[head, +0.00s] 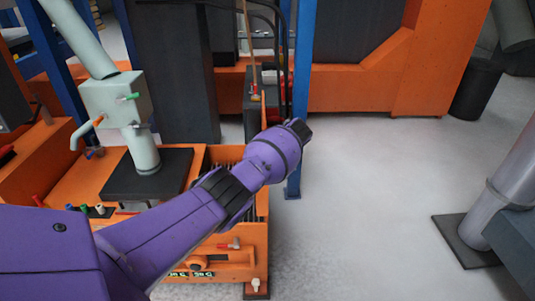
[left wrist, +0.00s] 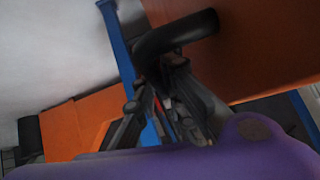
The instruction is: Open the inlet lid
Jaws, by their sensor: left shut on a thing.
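My left arm reaches in from the left in the head view, and its gripper (head: 299,130) is mostly hidden behind my purple wrist. In the left wrist view my left gripper (left wrist: 163,68) is shut on a thick black curved handle (left wrist: 178,35). The handle stands out beside a flat orange panel (left wrist: 260,45), which may be the inlet lid. I cannot tell from these frames how far the lid is open. My right gripper is in neither view.
A blue post (head: 299,80) stands close to my left gripper. An orange machine base (head: 240,260) with a pale green pump (head: 115,98) lies under and left of my arm. A grey column (head: 510,190) stands at the right. The grey floor (head: 365,190) between is clear.

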